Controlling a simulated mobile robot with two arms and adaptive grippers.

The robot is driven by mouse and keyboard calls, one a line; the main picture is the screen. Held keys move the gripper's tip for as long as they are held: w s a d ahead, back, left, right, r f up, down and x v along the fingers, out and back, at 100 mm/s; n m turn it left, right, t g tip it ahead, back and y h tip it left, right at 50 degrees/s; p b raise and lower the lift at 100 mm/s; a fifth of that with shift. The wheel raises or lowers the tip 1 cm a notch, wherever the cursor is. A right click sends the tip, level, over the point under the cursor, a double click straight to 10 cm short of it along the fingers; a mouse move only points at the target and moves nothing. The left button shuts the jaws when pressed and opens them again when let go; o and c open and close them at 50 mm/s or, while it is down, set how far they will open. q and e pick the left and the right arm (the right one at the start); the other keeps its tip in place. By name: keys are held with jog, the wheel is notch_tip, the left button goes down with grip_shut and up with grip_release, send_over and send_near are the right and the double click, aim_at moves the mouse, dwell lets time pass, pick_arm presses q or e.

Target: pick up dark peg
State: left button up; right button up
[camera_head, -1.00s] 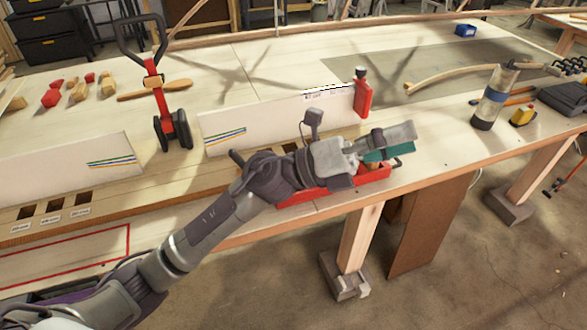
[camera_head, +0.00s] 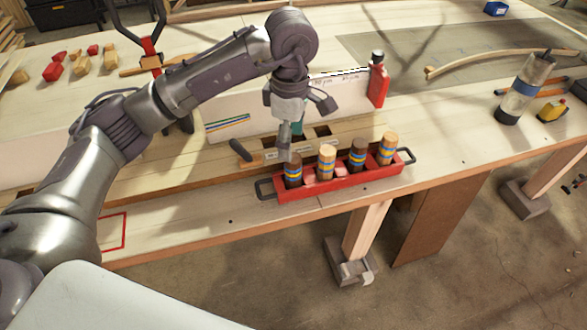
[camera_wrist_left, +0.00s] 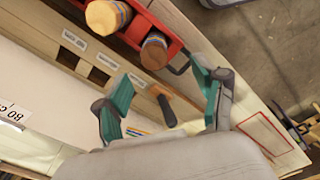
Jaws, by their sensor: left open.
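A red tray (camera_head: 340,186) with handles at its ends holds several upright banded pegs. The leftmost dark peg (camera_head: 293,173) and another dark peg (camera_head: 357,155) alternate with a light peg (camera_head: 326,160) and a second light peg (camera_head: 387,148). My left gripper (camera_head: 291,140) points down, open and empty, just behind and above the leftmost dark peg. In the left wrist view, this dark peg (camera_wrist_left: 153,52) lies beyond the open teal fingertips (camera_wrist_left: 160,88), not between them. A light peg (camera_wrist_left: 105,16) shows beside it. My right gripper is out of view.
A board with labelled square holes (camera_wrist_left: 104,63) lies behind the tray. A dark-handled tool (camera_wrist_left: 167,110) lies near the tray's end. A white upright panel (camera_head: 225,122) and a red bottle (camera_head: 378,85) stand behind.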

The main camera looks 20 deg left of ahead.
aim_at(293, 157)
pick_arm(q)
notch_tip(293, 157, down, 3)
jog(key=shift+f, duration=0.2)
jog(key=shift+w+f+p, duration=0.1)
jog(key=shift+f+p, duration=0.45)
jog(key=shift+p, duration=0.1)
jog(key=f, duration=0.1)
jog(key=f+p, duration=0.1)
jog(key=f, duration=0.1)
jog(key=shift+w+f, duration=0.3)
jog(key=shift+f, duration=0.4)
jog(key=c, duration=1.3)
jog(key=shift+r, duration=0.15)
